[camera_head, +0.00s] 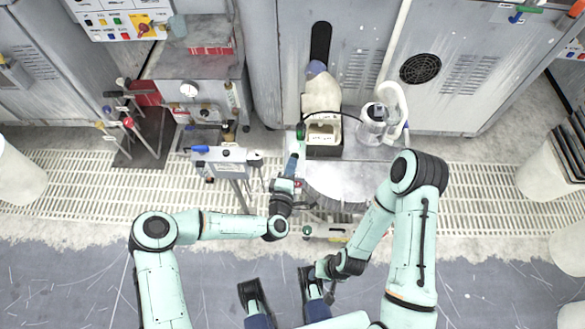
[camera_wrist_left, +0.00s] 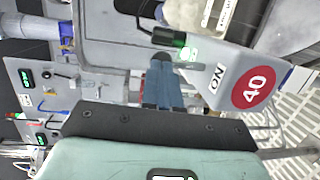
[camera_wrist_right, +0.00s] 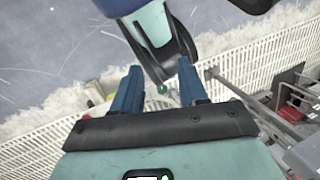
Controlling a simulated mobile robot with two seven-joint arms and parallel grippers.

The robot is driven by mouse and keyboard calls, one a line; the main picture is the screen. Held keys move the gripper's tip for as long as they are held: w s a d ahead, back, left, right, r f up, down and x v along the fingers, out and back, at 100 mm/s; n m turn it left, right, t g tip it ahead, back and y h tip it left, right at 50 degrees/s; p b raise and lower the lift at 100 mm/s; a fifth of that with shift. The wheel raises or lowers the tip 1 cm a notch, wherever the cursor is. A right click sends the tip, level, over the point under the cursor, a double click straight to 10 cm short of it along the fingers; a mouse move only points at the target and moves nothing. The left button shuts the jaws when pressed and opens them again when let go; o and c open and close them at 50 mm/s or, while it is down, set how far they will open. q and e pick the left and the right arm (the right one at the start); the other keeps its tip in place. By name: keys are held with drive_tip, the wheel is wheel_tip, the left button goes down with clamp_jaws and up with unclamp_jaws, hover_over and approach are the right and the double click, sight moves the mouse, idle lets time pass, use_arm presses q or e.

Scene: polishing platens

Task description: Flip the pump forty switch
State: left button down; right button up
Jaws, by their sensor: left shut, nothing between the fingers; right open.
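The pump forty switch box is pale grey, with a red round "40" label (camera_wrist_left: 253,88) and the word "ON" (camera_wrist_left: 216,77) in the left wrist view. A green light (camera_wrist_left: 187,53) glows at its end, beside a black part (camera_wrist_left: 166,38). In the head view a small green spot (camera_head: 300,131) shows by my left fingertips. My left gripper (camera_wrist_left: 163,62) is shut and empty, its blue fingers together just beside the green light. I cannot tell whether they touch the box. My right gripper (camera_wrist_right: 160,85) is open and empty, low near my own base.
A white-grey pump unit (camera_head: 322,92) and a glass jar with a hose (camera_head: 374,116) stand behind the switch area. A panel with displays (camera_wrist_left: 36,78) is at the left in the left wrist view. Grating (camera_head: 90,175) covers the floor strip.

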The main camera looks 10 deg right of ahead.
use_arm(q)
drive_tip(key=w+r+g+p, duration=0.1)
drive_tip(key=p, duration=0.1)
drive_tip(key=w+r+g+y+p, duration=0.1)
drive_tip(key=g+p, duration=0.1)
drive_tip(key=p, duration=0.1)
drive_tip(key=shift+w+d+n, duration=0.25)
drive_tip(key=shift+d+n, duration=0.05)
drive_tip(key=shift+d, duration=0.1)
drive_tip(key=shift+w+g+p, duration=0.25)
drive_tip(key=shift+g+p, duration=0.25)
drive_tip(key=shift+p, duration=0.05)
drive_tip(key=shift+f+g+y, duration=0.3)
drive_tip(key=shift+y, duration=0.1)
drive_tip(key=shift+f, duration=0.15)
drive_tip(key=shift+r+p, duration=0.35)
drive_tip(key=shift+r, duration=0.55)
use_arm(e)
drive_tip(key=s+r+g, duration=0.1)
drive_tip(key=s+r, duration=0.2)
drive_tip(key=r, duration=0.4)
drive_tip(key=shift+s+a, duration=0.15)
drive_tip(key=shift+a, duration=0.2)
drive_tip(key=shift+s, duration=0.1)
